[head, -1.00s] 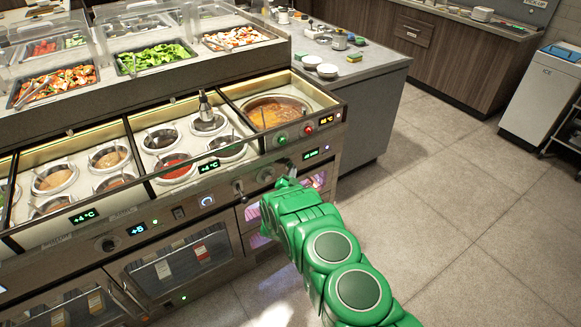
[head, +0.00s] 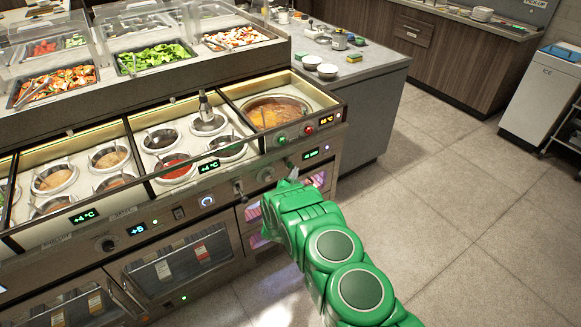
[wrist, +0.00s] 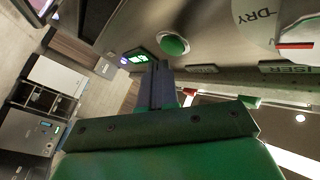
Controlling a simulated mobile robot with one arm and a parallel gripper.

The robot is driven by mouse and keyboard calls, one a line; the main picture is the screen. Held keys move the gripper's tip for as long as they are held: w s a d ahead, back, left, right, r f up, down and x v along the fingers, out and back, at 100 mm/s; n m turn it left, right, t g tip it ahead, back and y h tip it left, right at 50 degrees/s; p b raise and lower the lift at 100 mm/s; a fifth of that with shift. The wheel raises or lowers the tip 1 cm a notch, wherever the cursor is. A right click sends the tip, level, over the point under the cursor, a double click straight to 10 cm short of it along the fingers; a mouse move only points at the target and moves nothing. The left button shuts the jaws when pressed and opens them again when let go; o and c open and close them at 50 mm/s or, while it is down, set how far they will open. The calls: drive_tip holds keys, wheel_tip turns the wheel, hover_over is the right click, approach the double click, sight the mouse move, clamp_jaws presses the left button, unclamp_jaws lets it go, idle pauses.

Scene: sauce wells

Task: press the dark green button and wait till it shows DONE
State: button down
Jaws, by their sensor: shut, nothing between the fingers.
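The dark green round button (wrist: 173,45) is on the metal panel near the top of the wrist view. A small lit green display (wrist: 138,57) is beside it; its text is too small to read surely. The same display shows in the head view (head: 311,154), on the front of the counter. My gripper (head: 292,175) is at that front, just below the display. In the wrist view my gripper's dark fingers (wrist: 158,68) are shut and empty, with their tips close to the button. I cannot tell whether they touch it.
A grey side counter (head: 375,75) stands behind.

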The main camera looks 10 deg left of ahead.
drive_tip(key=shift+s+d, duration=0.1)
drive_tip(key=shift+s, duration=0.05)
drive_tip(key=shift+s+d, duration=1.75)
drive_tip(key=shift+d, duration=0.05)
drive_tip(key=shift+w+r, duration=0.1)
